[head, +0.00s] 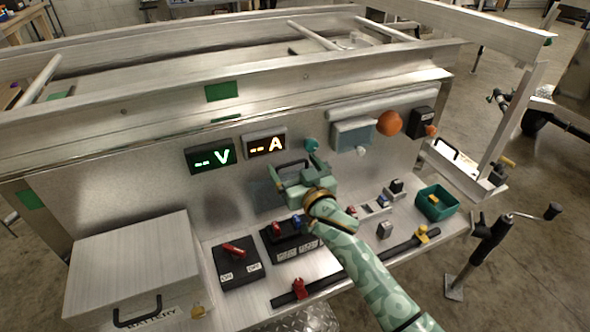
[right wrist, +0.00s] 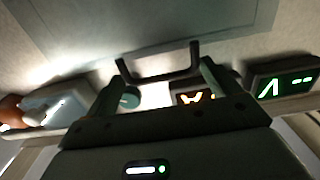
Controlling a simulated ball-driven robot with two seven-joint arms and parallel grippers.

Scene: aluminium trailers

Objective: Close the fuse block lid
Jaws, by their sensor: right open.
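A translucent grey-green panel with a black bar handle, which looks like the fuse block lid (head: 262,194), shows partly behind my right gripper on the trailer's front wall. In the right wrist view the lid (right wrist: 150,30) fills the top, with its handle along the near edge. My right gripper (head: 294,166) is open in front of the wall. In the right wrist view its fingers (right wrist: 162,76) stand on either side of the handle, with room visible beside it. Contact, the lid's exact angle and the fuses cannot be made out. My left gripper is out of view.
Lit V (head: 210,157) and A (head: 265,143) displays sit above left. Below are a red-handled switch box (head: 236,263), a black terminal block (head: 290,243) and a battery box (head: 135,262). A pale box (head: 353,134), orange knob (head: 389,123) and green bin (head: 436,203) stand right.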

